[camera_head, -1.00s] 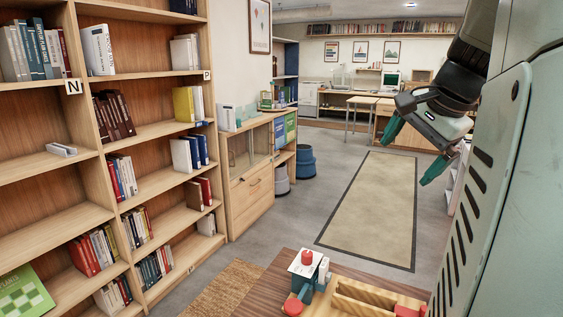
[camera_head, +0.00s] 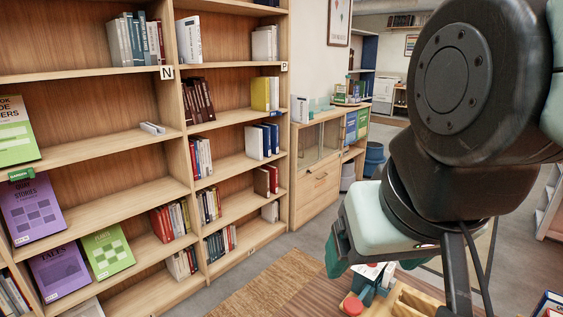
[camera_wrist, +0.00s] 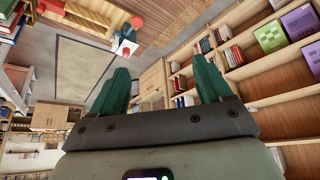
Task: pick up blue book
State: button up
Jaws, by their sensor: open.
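Blue books (camera_head: 270,138) stand upright beside a white book on a middle shelf of the right-hand bookcase column in the head view. A partly cut-off blue book (camera_head: 548,303) also shows at the bottom right corner. I cannot tell which one the task names. My gripper (camera_wrist: 163,76) is open and empty in the wrist view, its green fingers apart. In the head view one green fingertip shows above the table, left of my large dark wrist, well apart from the blue books on the shelf. The other finger is mostly hidden there.
The wooden bookcase (camera_head: 130,200) fills the left, with purple and green books facing out. A low cabinet (camera_head: 315,187) stands to its right. A table (camera_head: 322,298) with toy-like red, white and blue items is below my gripper.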

jog(key=shift+c, duration=1.2)
jog(key=w+d+f+n+g+h, duration=0.2)
jog(key=w+d+f+g+h, duration=0.15)
jog(key=w+d, duration=0.7)
jog(key=w+d+f+n+g+h, duration=0.15)
jog(key=w+d+g, duration=0.25)
jog(key=w+d, duration=0.7)
jog(key=s+d+f+n+g+h, duration=0.1)
jog(key=d+f+g, duration=0.1)
jog(key=d+f, duration=0.5)
jog(key=s+d+f+n+g+h, duration=0.1)
jog(key=d+f+g, duration=0.15)
jog(key=d, duration=0.75)
jog(key=s+d+f+n+g+h, duration=0.1)
jog(key=s+d+f, duration=0.2)
jog(key=d+f, duration=0.2)
jog(key=s+d+f+n+g, duration=0.1)
jog(key=s+d+f, duration=0.2)
jog(key=d+f, duration=0.2)
jog(key=s+d+f+n+g+h, duration=0.1)
jog(key=s+d+f, duration=0.2)
jog(key=d+f, duration=0.2)
jog(key=shift+s+d+h, duration=0.2)
jog(key=shift+d+h, duration=0.1)
jog(key=shift+d, duration=0.85)
grip_shut()
jog(key=shift+r, duration=0.1)
